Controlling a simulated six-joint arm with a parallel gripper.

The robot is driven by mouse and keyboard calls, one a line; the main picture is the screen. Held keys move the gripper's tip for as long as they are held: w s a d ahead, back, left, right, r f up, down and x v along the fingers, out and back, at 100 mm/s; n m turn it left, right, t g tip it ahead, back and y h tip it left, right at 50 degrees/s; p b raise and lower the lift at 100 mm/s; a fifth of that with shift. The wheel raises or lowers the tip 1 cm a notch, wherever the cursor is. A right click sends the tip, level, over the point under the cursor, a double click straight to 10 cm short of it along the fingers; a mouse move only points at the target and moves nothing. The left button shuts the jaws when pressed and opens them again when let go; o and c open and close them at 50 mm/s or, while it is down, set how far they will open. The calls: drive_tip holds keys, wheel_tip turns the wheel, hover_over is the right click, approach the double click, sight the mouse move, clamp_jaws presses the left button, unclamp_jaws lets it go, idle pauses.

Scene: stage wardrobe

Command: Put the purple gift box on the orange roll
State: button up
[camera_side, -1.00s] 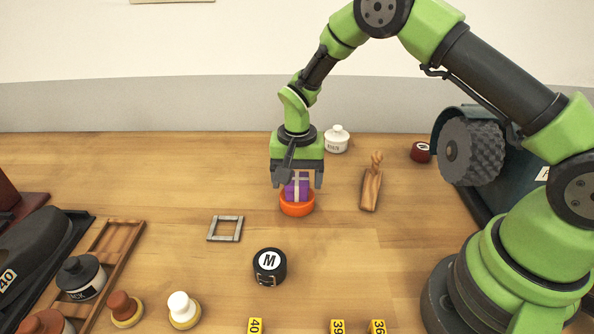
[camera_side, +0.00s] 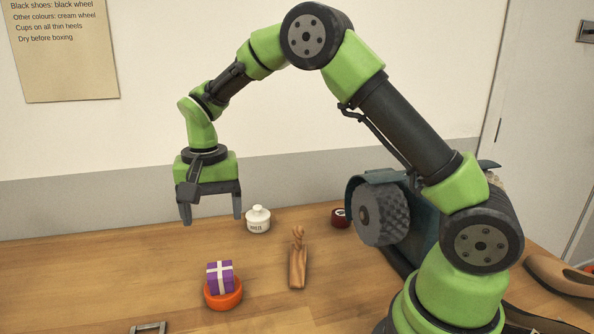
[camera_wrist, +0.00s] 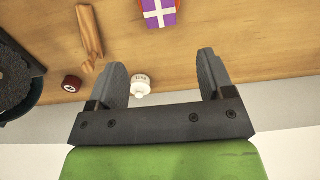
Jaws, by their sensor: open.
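The purple gift box (camera_side: 219,279) with a pale ribbon sits on the orange roll (camera_side: 224,299) on the wooden table. It looks upright, set slightly toward the back of the roll. My gripper (camera_side: 212,222) is open and empty, raised well above and behind the box, clear of it. In the wrist view the gift box (camera_wrist: 159,13) shows at the top edge, with a bit of the orange roll (camera_wrist: 175,5) beside it. The fingers of my gripper (camera_wrist: 163,70) are wide apart there, with nothing between them but a view of a white jar in the background.
A white lidded jar (camera_side: 258,220) stands behind the box. A wooden shoe-tree-like piece (camera_side: 298,263) lies to the right, and a dark red tin (camera_side: 341,218) is near a grey brush wheel (camera_side: 383,214). A grey square frame (camera_side: 149,328) is at the bottom edge.

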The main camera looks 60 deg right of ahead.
drive_tip(key=s+r+n+t, duration=0.1)
drive_tip(key=s+r+t, duration=0.1)
drive_tip(key=s+r, duration=0.5)
drive_tip(key=s+r+n+t+y, duration=0.1)
drive_tip(key=s+r+n+t, duration=0.1)
drive_tip(key=s, duration=0.6)
drive_tip(key=s+r+n+t+y, duration=0.1)
drive_tip(key=s+r+t, duration=0.2)
drive_tip(key=s+r, duration=0.2)
drive_tip(key=s, duration=0.2)
drive_tip(key=shift+s+a+n, duration=0.2)
drive_tip(key=shift+s+n, duration=0.2)
